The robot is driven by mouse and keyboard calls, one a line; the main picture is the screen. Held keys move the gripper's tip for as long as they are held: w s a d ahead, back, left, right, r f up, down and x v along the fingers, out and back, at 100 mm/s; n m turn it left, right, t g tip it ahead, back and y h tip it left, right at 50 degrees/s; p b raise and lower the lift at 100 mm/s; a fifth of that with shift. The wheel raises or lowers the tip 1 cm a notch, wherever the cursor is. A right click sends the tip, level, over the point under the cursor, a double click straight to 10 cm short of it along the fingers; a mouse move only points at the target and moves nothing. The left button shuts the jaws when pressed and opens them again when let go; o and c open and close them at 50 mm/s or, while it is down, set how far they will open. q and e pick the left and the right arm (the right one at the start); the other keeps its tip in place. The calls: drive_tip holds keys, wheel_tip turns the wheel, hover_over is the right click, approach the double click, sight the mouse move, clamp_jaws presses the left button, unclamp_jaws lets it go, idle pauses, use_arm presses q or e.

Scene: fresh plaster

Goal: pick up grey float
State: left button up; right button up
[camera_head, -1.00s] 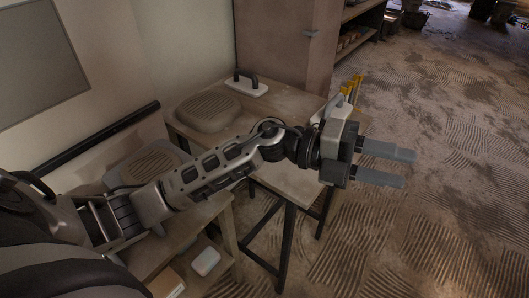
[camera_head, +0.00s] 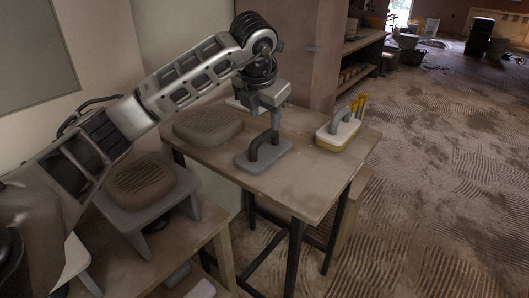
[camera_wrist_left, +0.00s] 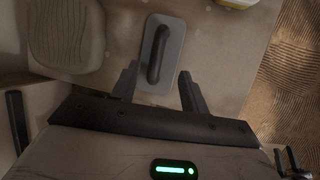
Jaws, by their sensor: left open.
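The grey float (camera_head: 256,162) lies flat on the wooden table, with its dark grey handle on top. My left gripper (camera_head: 276,124) points down just above the float in the head view. In the left wrist view, the float (camera_wrist_left: 175,60) and its bar handle lie beyond the open fingers (camera_wrist_left: 157,80), nearer the left finger. The jaws are open and hold nothing. Whether a finger touches the handle cannot be told. My right gripper is not in view.
A white and yellow float (camera_head: 338,133) stands at the table's right edge, by yellow-handled tools (camera_head: 359,106). A tan ribbed pad (camera_head: 208,123) lies to the left, and a pale float (camera_head: 236,103) is partly hidden behind my gripper. The table's front (camera_head: 285,190) is clear.

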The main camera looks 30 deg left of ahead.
sight(265, 133)
use_arm(q)
drive_tip(key=x, duration=0.9)
drive_tip(key=shift+a+r+b, duration=0.1)
drive_tip(key=shift+a+b, duration=0.15)
drive_tip(key=shift+b, duration=0.05)
clamp_jaws()
